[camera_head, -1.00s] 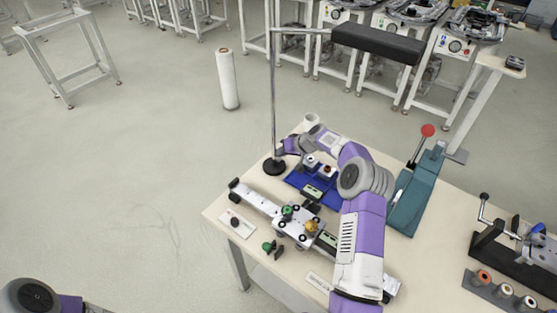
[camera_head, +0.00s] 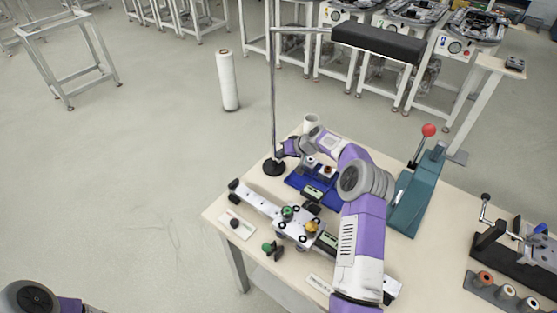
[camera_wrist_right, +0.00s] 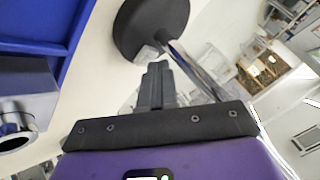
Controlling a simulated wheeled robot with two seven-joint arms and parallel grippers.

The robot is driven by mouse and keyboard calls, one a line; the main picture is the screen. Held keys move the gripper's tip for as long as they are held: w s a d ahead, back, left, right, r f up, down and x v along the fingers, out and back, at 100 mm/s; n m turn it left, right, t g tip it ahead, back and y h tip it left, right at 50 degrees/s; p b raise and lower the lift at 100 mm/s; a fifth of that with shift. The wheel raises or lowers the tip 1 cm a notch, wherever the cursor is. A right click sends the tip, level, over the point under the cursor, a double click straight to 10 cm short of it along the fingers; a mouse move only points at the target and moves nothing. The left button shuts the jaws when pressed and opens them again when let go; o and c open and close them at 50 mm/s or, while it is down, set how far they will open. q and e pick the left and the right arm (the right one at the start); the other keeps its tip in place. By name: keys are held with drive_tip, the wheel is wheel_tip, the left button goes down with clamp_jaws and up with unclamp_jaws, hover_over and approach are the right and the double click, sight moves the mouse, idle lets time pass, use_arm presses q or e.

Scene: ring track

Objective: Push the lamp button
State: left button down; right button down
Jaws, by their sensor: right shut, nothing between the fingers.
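The lamp stands at the far left corner of the table, with a round black base (camera_head: 275,168), a thin metal pole (camera_head: 273,95) and a long black head (camera_head: 378,43). My right gripper (camera_head: 281,155) is at the foot of the pole, just above the base. In the right wrist view its fingers (camera_wrist_right: 157,78) are shut and empty, pointing at the lamp base (camera_wrist_right: 150,22). A small pale block (camera_wrist_right: 146,53) shows at the base edge by the fingertips; I cannot tell whether they touch it or whether it is the button. My left gripper is out of view.
A blue tray (camera_head: 297,181) with small parts lies right beside the lamp base. A rail fixture (camera_head: 258,203), a teal lever press (camera_head: 415,205) and a white cup (camera_head: 311,121) also stand on the table. Open floor lies to the left.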

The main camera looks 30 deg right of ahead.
sight(281, 160)
drive_tip(key=shift+f, duration=0.1)
idle(0.4)
drive_tip(key=shift+r, duration=0.85)
drive_tip(key=shift+r+p, duration=1.5)
drive_tip(key=shift+r, duration=1.05)
